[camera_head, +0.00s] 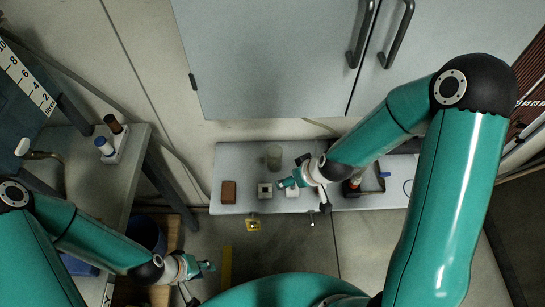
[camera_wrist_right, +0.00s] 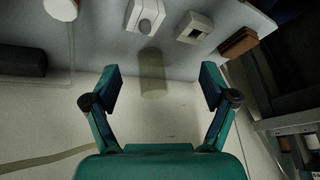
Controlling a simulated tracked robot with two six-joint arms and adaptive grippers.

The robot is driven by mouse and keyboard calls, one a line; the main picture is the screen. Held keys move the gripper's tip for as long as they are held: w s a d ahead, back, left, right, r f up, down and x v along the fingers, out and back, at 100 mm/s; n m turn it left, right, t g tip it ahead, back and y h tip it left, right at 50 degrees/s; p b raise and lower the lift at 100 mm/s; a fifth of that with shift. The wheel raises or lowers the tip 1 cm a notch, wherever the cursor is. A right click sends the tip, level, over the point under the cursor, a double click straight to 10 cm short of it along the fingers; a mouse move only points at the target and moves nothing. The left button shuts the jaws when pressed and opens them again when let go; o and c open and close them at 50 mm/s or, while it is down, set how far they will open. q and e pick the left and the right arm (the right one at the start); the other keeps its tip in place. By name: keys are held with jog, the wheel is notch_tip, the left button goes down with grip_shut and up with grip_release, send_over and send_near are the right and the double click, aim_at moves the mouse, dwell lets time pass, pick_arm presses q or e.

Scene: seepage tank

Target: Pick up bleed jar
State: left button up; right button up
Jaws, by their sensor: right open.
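The bleed jar looks like a pale, see-through glass cylinder (camera_head: 273,157) on the grey bench (camera_head: 310,151), near its back edge. In the right wrist view the jar (camera_wrist_right: 153,75) shows between and beyond the fingers. My right gripper (camera_wrist_right: 160,80) is open and empty, with one finger on each side of the jar in the picture. I cannot tell how far apart they are in depth. In the head view the right gripper (camera_head: 289,183) is just right of the jar and nearer the front. My left gripper (camera_head: 206,266) is low at left, away from the bench; its finger opening is unclear.
A brown block (camera_head: 228,192) and a white box with a dark square (camera_head: 265,191) stand along the bench's front. A dark tray (camera_head: 373,183) lies at right. Grey cabinet doors (camera_head: 275,60) rise behind. A left table (camera_head: 75,165) holds small bottles.

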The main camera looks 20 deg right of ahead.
jog(key=n+t, duration=0.1)
send_near(280, 162)
jog(key=x, duration=0.7)
jog(key=shift+w+a+b, duration=0.1)
jog(key=shift+a+b, duration=0.05)
jog(key=shift+b, duration=0.2)
jog(key=shift+w+r+p+x, duration=0.1)
jog(key=shift+w+p+x, duration=0.1)
jog(key=shift+x, duration=0.8)
jog(key=shift+w+r+p+x, duration=0.1)
jog(key=shift+p+x, duration=0.1)
jog(key=shift+x, duration=0.8)
jog(key=shift+w+r+p+x, duration=0.1)
jog(key=shift+w+p+x, duration=0.1)
jog(key=shift+x, duration=0.8)
jog(key=shift+a, duration=0.1)
jog(key=shift+s, duration=0.1)
jog(key=shift+c, duration=0.3)
jog(key=c, duration=1.2)
jog(key=shift+r, duration=0.1)
